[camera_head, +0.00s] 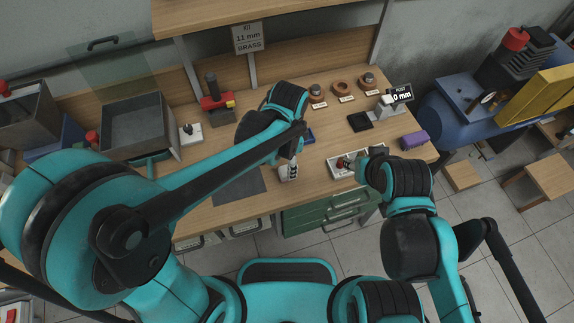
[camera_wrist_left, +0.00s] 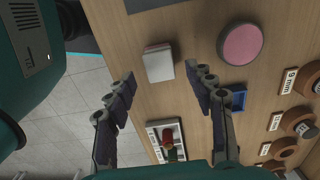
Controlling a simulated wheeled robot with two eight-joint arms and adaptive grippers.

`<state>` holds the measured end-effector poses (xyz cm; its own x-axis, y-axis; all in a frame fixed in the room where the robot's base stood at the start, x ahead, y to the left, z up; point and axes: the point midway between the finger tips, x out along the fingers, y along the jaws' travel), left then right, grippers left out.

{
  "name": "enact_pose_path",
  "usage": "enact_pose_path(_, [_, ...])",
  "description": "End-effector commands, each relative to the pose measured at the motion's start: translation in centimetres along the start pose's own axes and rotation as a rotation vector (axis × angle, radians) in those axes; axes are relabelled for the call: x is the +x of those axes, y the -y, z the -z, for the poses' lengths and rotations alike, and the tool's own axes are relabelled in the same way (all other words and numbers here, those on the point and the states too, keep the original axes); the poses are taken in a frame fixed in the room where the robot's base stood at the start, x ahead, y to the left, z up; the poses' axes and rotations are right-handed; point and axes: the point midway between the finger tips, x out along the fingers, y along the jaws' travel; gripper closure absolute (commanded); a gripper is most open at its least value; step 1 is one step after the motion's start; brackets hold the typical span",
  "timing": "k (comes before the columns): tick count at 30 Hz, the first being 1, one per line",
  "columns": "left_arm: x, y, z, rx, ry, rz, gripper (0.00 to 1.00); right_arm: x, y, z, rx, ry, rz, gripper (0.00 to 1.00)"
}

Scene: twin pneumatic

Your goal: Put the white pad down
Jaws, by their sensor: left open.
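The white pad (camera_wrist_left: 159,65), a small block with a pinkish edge, appears to lie on the wooden tabletop near its front edge in the left wrist view. My left gripper (camera_wrist_left: 166,88) is open, with its two fingers apart on either side of the pad's line; I see no finger touching it. In the head view my left gripper (camera_head: 291,168) is low over the table front, and the pad is hard to make out there. My right gripper (camera_head: 365,163) is by the white tray, mostly hidden by its own arm, and its fingers are not clear.
A pink disc (camera_wrist_left: 240,44) and a small blue tray (camera_wrist_left: 238,98) lie beside the left gripper. The white parts tray (camera_head: 345,173) stands to the right. A dark mat (camera_head: 232,184) lies left. Labelled rings (camera_head: 342,87) sit at the back; a purple block (camera_head: 414,141) is far right.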

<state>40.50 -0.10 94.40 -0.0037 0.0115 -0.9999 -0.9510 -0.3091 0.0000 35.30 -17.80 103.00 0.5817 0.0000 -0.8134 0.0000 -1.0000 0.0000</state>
Motion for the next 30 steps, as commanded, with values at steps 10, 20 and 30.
enact_pose_path(10, [-6.3,0.0,0.0,0.0,0.0,0.0,0.46,-1.9,0.0,1.4,0.0,0.0,0.0,0.6])
enact_pose_path(20, [-7.3,0.2,-0.9,-0.046,-0.016,0.016,0.46,-2.0,0.0,1.4,0.0,0.0,0.0,0.6])
enact_pose_path(30, [-10.6,1.1,-11.9,-0.719,-0.281,0.233,0.46,-2.0,0.0,1.4,0.0,0.0,0.0,0.6])
